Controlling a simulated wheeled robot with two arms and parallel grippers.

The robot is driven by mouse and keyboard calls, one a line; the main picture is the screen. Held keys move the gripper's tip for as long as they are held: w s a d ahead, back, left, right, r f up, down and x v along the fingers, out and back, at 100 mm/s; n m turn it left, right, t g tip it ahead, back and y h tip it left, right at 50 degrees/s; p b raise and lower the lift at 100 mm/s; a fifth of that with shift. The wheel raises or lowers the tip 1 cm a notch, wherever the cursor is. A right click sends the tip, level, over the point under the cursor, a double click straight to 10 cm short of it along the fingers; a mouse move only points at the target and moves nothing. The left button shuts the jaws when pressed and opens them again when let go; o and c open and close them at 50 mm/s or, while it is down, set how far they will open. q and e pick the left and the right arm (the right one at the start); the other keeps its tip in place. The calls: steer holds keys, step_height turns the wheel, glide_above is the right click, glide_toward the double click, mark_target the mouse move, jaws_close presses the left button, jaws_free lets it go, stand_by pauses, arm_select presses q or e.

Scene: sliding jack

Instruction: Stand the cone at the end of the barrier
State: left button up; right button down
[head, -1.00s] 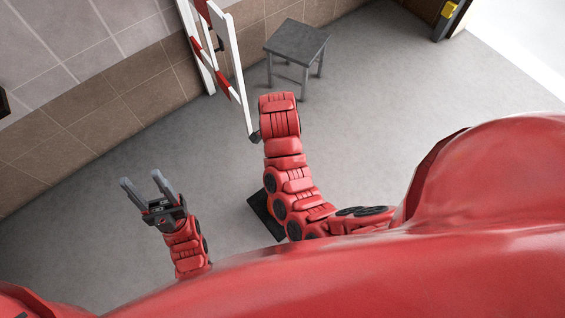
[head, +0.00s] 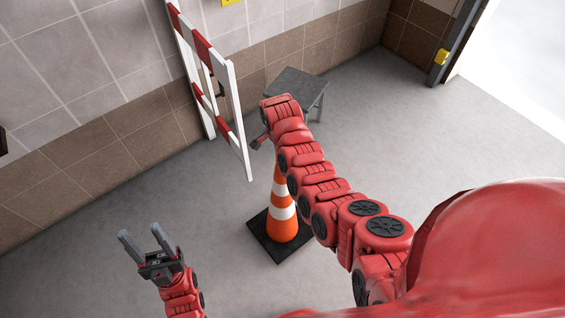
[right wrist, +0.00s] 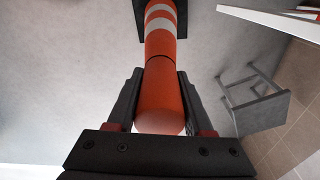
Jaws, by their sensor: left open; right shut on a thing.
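The orange cone (head: 282,226) with white bands and a square black base is upright in the head view, its upper part hidden behind my right arm. My right gripper (right wrist: 159,105) is shut on the cone's orange tip (right wrist: 160,108) in the right wrist view; the arm mostly hides this gripper in the head view. I cannot tell whether the base touches the floor. The red-and-white barrier (head: 238,122) stands by the wall, its near post just left of and beyond the cone. My left gripper (head: 141,242) is open and empty at lower left, apart from both.
A grey stool (head: 298,84) stands by the wall just right of the barrier; it also shows in the right wrist view (right wrist: 257,104). The tiled wall (head: 100,165) bounds the left and back. The floor right of the stool is clear up to a doorway.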

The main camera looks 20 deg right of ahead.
steer(key=shift+w+d, duration=0.25)
steer(key=shift+w, duration=0.4)
steer(key=shift+f, duration=1.8)
steer(key=shift+c, duration=1.5)
jaws_free()
steer(key=shift+s, duration=0.15)
